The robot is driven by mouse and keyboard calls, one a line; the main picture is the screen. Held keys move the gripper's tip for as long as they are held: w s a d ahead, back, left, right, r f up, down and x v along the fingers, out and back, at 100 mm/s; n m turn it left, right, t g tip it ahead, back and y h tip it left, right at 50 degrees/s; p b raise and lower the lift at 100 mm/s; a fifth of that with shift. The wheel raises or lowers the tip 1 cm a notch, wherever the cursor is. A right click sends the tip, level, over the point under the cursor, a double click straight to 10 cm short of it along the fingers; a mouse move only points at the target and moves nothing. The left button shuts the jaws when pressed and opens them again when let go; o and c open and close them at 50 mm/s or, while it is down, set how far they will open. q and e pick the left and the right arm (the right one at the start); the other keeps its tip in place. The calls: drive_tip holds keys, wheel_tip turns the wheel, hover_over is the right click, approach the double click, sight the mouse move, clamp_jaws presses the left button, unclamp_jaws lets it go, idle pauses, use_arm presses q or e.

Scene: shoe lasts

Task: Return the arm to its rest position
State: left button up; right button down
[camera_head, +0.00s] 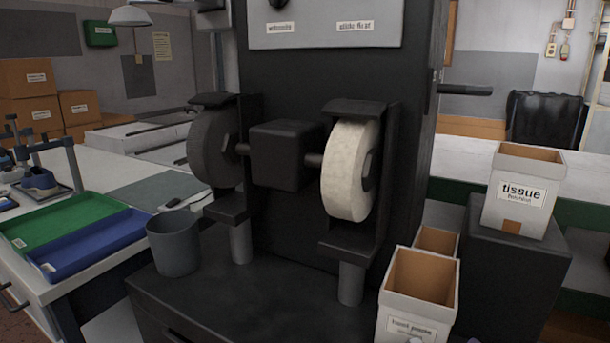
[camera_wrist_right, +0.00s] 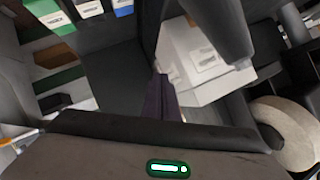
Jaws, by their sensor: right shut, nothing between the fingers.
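My right gripper (camera_wrist_right: 160,85) shows in the right wrist view as dark, narrow fingers closed together, with nothing held between them. Its dark body with a green-lit indicator fills the bottom of that view. The fingertips point toward a white labelled box (camera_wrist_right: 205,65); I cannot tell how far apart they are. Neither gripper can be made out in the head view, and my left gripper is in no view.
A grinding machine with a dark wheel (camera_head: 214,148) and a pale wheel (camera_head: 350,170) stands centrally. A grey bin (camera_head: 174,242) sits at left, near green (camera_head: 60,222) and blue (camera_head: 95,246) trays. A tissue box (camera_head: 523,190) and an open box (camera_head: 420,290) stand at right.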

drive_tip(key=s+a+f+n+g+y, duration=0.1)
drive_tip(key=s+a+f+n+g, duration=0.25)
drive_tip(key=s+f, duration=0.3)
drive_tip(key=s+a+f+n+g, duration=0.2)
drive_tip(key=s+f+n+g, duration=0.15)
drive_tip(key=s+f, duration=0.35)
drive_tip(key=s+a+f+n+g+y, duration=0.1)
drive_tip(key=s+a+f+n+g, duration=0.1)
drive_tip(key=s+f+n, duration=0.45)
drive_tip(key=w+a+f+m+t+y, duration=0.2)
drive_tip(key=a+f+t, duration=0.3)
drive_tip(key=f, duration=0.4)
drive_tip(key=shift+w+a+f+m, duration=0.15)
drive_tip(key=shift+w+a+m, duration=0.25)
drive_tip(key=shift+w, duration=0.2)
drive_tip(key=shift+w+a, duration=0.1)
drive_tip(key=shift+a, duration=0.05)
